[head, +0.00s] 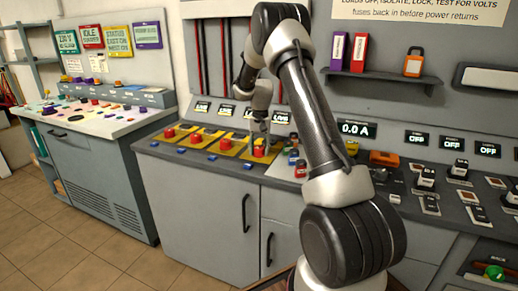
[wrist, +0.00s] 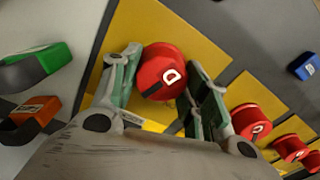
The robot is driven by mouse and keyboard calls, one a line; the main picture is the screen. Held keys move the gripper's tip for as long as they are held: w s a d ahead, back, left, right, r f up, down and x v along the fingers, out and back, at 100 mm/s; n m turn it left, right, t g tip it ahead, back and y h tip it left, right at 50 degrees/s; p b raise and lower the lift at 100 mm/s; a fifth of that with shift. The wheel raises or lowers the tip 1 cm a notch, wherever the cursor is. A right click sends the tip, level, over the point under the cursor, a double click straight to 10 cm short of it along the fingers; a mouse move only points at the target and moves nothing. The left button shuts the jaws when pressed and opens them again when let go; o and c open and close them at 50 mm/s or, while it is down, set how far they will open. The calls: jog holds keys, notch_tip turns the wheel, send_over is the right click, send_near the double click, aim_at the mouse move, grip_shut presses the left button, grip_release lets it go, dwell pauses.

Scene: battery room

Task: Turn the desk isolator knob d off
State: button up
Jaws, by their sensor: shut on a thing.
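Desk isolator knob d (wrist: 162,70) is a round red knob with a white letter D, on a yellow plate (wrist: 215,50). The D looks tilted in the wrist view. My gripper (wrist: 165,88) has one finger on each side of the knob and is shut on it. In the head view my gripper (head: 260,132) points down over the rightmost red knob of the row, knob d (head: 259,152). The arm comes in from the right and partly covers the desk behind it.
More red knobs on yellow plates stand in a row to the left (head: 196,139), with lit LIVE displays behind. Green (wrist: 40,62) and orange (wrist: 30,115) blocks lie close beside the plate. A shelf (head: 380,82) overhangs the right side.

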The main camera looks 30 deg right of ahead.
aim_at(260, 147)
jog(key=m, duration=0.5)
jog(key=shift+s, duration=0.1)
jog(key=shift+m, duration=0.3)
dwell(0.4)
jog(key=o, duration=1)
notch_tip(260, 147, up, 12)
jog(key=shift+s+d, duration=0.15)
